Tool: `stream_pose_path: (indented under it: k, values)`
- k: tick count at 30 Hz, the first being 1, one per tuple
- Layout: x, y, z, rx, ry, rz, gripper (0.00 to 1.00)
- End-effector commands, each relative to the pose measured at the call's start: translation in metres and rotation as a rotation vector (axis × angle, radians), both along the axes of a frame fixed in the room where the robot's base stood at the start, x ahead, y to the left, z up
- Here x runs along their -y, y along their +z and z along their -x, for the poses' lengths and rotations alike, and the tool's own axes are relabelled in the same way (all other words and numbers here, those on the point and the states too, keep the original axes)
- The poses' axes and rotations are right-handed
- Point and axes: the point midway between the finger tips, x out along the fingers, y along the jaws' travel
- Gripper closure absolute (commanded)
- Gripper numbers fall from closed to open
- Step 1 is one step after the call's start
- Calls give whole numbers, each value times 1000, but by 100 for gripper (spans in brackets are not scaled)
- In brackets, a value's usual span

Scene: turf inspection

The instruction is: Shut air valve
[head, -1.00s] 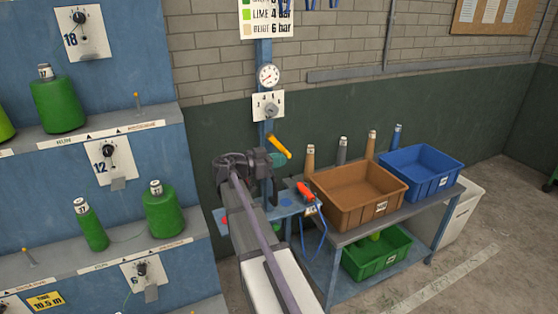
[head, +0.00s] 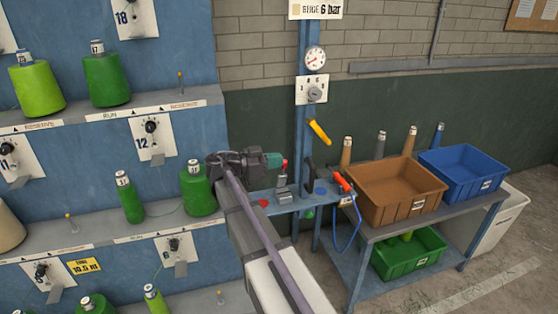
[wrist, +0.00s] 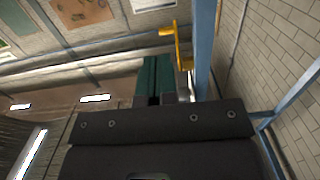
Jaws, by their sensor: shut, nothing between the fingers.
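The air valve's orange-yellow lever (head: 319,132) is on the blue post (head: 308,105), below the round gauge (head: 315,58) and the dial plate (head: 313,91). It slants down to the right. My gripper (head: 275,160) is shut and empty, left of the post and lower than the lever in the head view, apart from it. In the wrist view the teal fingers (wrist: 152,82) are together, and a yellow piece (wrist: 180,45), probably the lever, shows just past them. The distance between them cannot be told there. The valve body is hard to make out.
A blue shelf with a red-handled tool (head: 343,182) and a hanging blue hose is below the post. A bench with brown (head: 390,190) and blue (head: 462,172) bins is right. A rack with green yarn cones (head: 107,80) is left.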

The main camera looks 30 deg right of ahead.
Motion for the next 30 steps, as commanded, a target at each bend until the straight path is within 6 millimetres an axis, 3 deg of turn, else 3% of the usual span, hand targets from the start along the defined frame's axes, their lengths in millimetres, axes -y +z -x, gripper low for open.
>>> stream_pose_path:
  k: [6,10,20,25,30]
  values:
    - [1,-12,2,-41,1,139,100]
    - [-1,-4,2,-71,0,245,100]
    - [2,3,3,-73,0,251,100]
    - [21,8,9,-74,-2,249,100]
    - [55,16,19,-74,-3,249,100]
